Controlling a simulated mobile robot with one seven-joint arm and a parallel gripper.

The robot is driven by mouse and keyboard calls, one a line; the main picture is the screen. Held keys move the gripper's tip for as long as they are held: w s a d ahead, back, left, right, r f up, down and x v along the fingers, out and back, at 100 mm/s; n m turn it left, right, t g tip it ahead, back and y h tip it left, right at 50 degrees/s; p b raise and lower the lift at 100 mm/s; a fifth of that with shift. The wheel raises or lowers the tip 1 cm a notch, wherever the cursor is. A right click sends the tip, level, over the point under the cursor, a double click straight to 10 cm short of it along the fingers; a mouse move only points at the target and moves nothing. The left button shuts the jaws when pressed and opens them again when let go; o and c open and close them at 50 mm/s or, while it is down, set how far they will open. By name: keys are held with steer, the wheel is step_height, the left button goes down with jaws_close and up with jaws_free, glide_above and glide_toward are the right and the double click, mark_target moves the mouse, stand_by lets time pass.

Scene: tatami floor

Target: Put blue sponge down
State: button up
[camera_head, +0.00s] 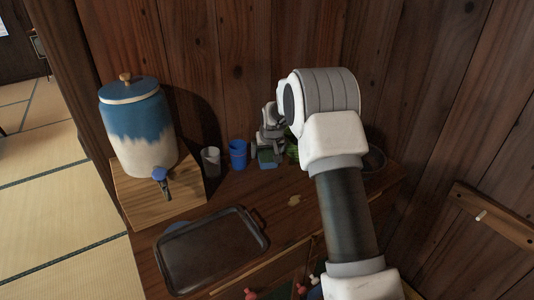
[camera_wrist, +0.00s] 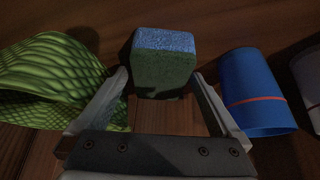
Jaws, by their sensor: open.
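The blue sponge (camera_wrist: 164,62), blue on one face with a dark green side, stands on the wooden counter in the wrist view. My gripper (camera_wrist: 160,82) is open, with one finger on each side of the sponge and a gap showing at the fingertips. In the head view the sponge (camera_head: 266,157) shows small at the back of the counter, below my gripper (camera_head: 268,140), partly hidden by it.
A blue cup (camera_wrist: 256,92) stands close to the right finger, a pale cup (camera_head: 211,161) beyond it. A green patterned thing (camera_wrist: 50,75) lies close to the left finger. A dark tray (camera_head: 210,250) and a blue-white dispenser (camera_head: 140,130) occupy the counter's left.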

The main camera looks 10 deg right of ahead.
steer(key=s+r+p, duration=0.2)
steer(key=s+r, duration=2.2)
steer(key=s, duration=2.2)
steer(key=shift+f, duration=0.4)
step_height(320, 180, up, 12)
steer(key=p, duration=1.1)
steer(key=shift+f, duration=0.25)
